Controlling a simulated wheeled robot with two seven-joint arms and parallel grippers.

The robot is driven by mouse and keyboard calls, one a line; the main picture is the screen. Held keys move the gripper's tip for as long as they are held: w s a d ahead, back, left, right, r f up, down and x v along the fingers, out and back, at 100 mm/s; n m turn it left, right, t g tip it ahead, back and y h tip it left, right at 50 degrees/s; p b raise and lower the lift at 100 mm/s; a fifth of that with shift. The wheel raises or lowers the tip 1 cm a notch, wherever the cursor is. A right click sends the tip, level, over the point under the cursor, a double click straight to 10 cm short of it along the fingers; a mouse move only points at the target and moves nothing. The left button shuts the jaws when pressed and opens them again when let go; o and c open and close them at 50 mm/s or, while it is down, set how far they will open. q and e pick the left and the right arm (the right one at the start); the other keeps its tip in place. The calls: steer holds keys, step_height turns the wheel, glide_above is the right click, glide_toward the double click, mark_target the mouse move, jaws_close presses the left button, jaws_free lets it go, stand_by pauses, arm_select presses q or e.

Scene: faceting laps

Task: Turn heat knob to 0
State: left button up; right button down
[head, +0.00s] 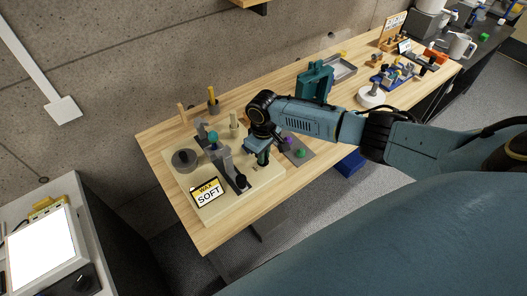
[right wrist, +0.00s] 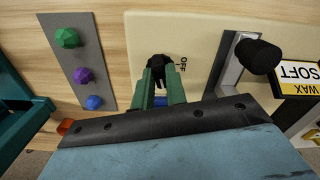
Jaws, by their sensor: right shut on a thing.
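The heat knob (right wrist: 157,61) is a small black knob on a cream base plate (right wrist: 205,25), with the printed word OFF beside it in the right wrist view. My right gripper (right wrist: 160,74) has its green fingers closed around the knob. The fingers cover much of the knob, so I cannot tell its exact setting. In the head view my right gripper (head: 260,160) reaches down at the right part of the cream base (head: 215,213), and the knob is hidden there. My left gripper is not in view.
A WAX SOFT sign (head: 208,191) and a grey bracket with a black knob (head: 240,181) stand close by on the base. A grey strip with coloured stones (right wrist: 77,60) lies beside it on the wooden table. A teal holder (head: 315,80) stands behind my arm.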

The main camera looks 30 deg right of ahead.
steer(key=n+p, duration=0.1)
steer(key=n, duration=0.2)
steer(key=shift+r+n, duration=0.1)
steer(key=shift+n, duration=0.2)
steer(key=n, duration=0.3)
steer(key=shift+w+n+p, duration=0.1)
steer(key=shift+n+p, duration=0.2)
steer(key=n, duration=0.3)
steer(key=shift+n, duration=2.3)
steer(key=c, duration=1.4)
jaws_free()
steer(key=shift+c, duration=0.2)
step_height(320, 180, up, 13)
steer(key=shift+r, duration=0.15)
